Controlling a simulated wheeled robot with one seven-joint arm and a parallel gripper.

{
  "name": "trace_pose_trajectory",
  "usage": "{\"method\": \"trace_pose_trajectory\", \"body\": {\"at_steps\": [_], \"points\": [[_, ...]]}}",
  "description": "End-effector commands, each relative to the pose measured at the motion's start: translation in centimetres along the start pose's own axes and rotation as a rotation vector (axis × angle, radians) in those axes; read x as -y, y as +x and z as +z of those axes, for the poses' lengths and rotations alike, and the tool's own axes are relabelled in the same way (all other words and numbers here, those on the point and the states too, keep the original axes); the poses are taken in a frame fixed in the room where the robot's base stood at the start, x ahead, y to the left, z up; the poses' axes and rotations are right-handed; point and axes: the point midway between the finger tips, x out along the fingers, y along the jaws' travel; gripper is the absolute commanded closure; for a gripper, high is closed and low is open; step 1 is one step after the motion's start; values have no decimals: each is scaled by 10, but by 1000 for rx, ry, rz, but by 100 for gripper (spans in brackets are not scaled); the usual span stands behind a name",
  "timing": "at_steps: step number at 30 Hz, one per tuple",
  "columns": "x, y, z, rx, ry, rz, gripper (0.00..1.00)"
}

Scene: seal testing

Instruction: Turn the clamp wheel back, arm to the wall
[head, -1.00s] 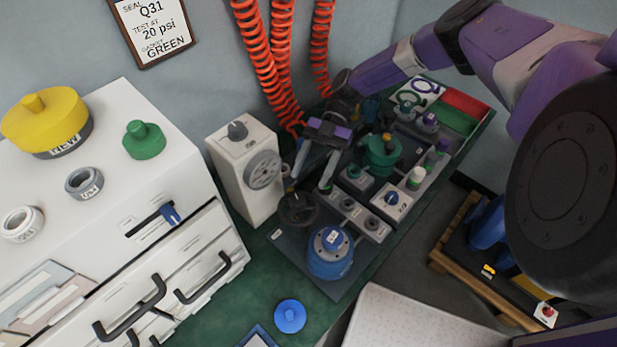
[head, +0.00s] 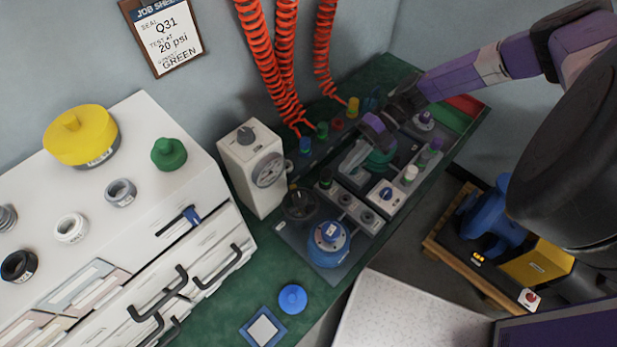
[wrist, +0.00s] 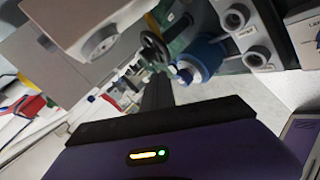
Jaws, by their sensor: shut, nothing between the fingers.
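The clamp wheel (head: 299,203) is a dark round handwheel beside the blue domed vessel (head: 328,244) on the dark test plate. It also shows in the wrist view (wrist: 155,46), beyond my fingers, with the blue vessel (wrist: 203,58) to its right. My gripper (head: 351,162) is shut and empty. It is up and to the right of the wheel in the head view, apart from it, over the rear part of the test rig. I cannot tell how far the wheel is turned.
A white gauge box (head: 246,165) stands left of the wheel. Orange coiled hoses (head: 270,65) hang by the grey wall (head: 365,35). A white drawer cabinet (head: 120,215) is at left. A blue disc (head: 292,298) lies on the green bench. A blue-and-yellow machine (head: 497,215) stands right.

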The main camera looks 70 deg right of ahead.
Motion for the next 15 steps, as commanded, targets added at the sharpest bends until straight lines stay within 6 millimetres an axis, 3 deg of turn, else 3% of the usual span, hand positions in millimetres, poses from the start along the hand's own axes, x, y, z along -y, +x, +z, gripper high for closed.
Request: {"method": "trace_pose_trajectory", "body": {"at_steps": [8, 15], "points": [[8, -6, 2, 127, -626, -75, 100], [14, -2, 15, 172, -1184, -204, 100]]}}
